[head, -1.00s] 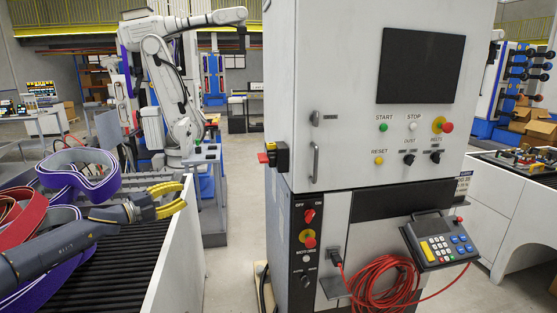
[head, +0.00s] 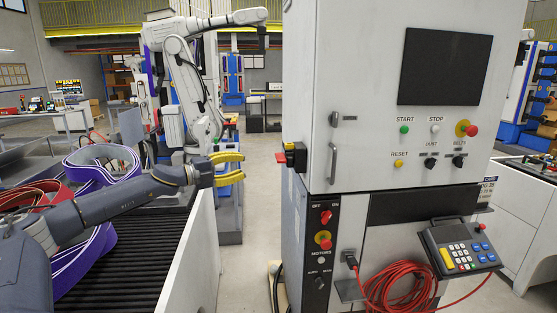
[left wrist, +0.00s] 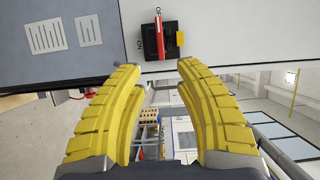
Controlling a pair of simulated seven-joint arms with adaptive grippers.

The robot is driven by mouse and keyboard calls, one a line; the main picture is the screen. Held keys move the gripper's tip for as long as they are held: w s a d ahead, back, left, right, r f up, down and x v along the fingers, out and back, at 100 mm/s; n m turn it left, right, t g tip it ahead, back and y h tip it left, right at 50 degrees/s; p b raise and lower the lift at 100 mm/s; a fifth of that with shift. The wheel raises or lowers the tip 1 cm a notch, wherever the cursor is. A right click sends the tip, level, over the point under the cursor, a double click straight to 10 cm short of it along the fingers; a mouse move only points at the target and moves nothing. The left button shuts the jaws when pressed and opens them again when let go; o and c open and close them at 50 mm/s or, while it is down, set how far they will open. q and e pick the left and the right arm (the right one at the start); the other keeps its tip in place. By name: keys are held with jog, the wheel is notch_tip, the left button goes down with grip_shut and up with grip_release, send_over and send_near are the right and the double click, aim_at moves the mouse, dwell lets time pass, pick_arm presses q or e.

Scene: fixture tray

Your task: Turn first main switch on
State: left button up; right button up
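A rotary main switch with a red handle (head: 281,157) on a black box (head: 298,160) sits on the left side of the grey cabinet (head: 350,100). In the left wrist view its red handle (left wrist: 160,38) lies lengthwise up the picture on the black box, with a yellow piece beside it. My left gripper (head: 242,168) has yellow curved fingers. It is left of the switch, apart from it. In the left wrist view the fingers (left wrist: 160,66) are spread and empty, with the switch beyond the gap between their tips. My right gripper is not in view.
The cabinet front has a red OFF/ON switch (head: 326,217), buttons and a keypad panel (head: 460,246). A red cable (head: 395,290) hangs coiled below. A conveyor (head: 130,255) with purple and red belts lies under my left arm. The gap between conveyor and cabinet is open floor.

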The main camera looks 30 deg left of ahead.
aim_at(277, 157)
pick_arm(q)
jog(key=x, duration=1.4)
jog(key=shift+w+d, duration=0.2)
jog(key=shift+w, duration=0.1)
grip_shut()
